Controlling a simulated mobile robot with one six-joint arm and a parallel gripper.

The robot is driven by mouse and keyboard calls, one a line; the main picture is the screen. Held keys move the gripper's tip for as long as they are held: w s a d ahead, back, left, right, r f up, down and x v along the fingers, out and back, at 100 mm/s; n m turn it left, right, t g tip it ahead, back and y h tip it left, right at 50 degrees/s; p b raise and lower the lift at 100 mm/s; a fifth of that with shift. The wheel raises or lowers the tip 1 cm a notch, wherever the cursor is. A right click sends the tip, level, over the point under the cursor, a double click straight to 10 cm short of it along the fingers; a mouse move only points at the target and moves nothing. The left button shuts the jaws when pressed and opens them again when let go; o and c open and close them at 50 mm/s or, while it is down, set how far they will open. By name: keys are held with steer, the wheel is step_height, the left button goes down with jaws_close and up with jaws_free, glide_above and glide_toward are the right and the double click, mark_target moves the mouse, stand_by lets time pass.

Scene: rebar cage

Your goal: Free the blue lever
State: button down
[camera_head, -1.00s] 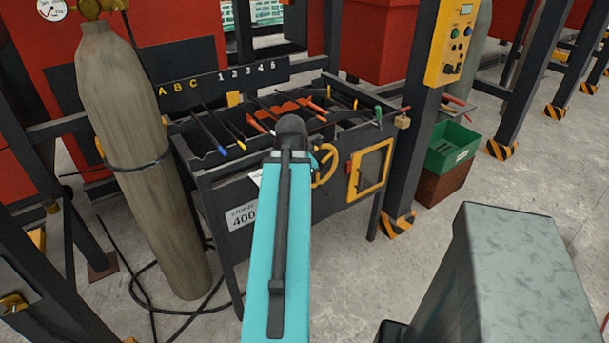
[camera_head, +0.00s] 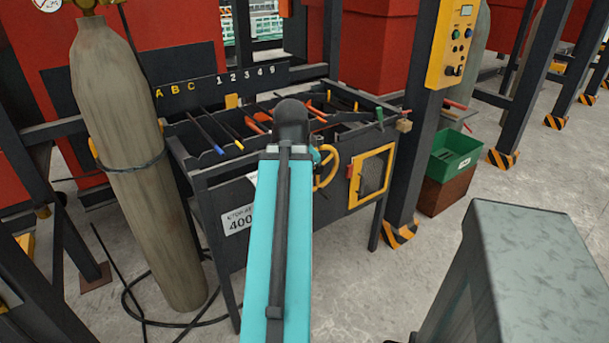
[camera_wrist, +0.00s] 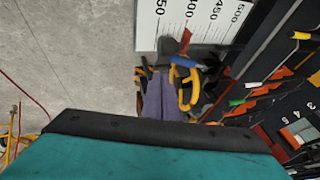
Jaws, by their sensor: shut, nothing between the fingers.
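In the wrist view a short blue bar (camera_wrist: 184,62), which may be the blue lever's grip, shows just above a yellow loop (camera_wrist: 190,92). My gripper (camera_wrist: 160,78) looks like the narrow grey-purple shape in the middle of that view. It appears shut and empty, just left of the loop; I cannot tell whether it touches anything. A red pointer (camera_wrist: 185,38) lies over a white scale plate (camera_wrist: 200,20) behind them. In the head view my teal arm hides the gripper and the lever. A yellow handwheel (camera_head: 328,167) shows just right of the arm.
The dark bench (camera_head: 195,180) carries a rack of rods with coloured tips. A grey gas cylinder (camera_head: 130,170) stands at left. A dark post with a yellow control box (camera_head: 455,45) and a green bin (camera_head: 455,150) stand at right.

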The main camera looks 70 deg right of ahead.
steer(key=shift+s+a+r+b, duration=0.25)
steer(key=shift+a+r+b, duration=0.25)
steer(key=shift+a, duration=0.1)
steer(key=shift+r, duration=0.15)
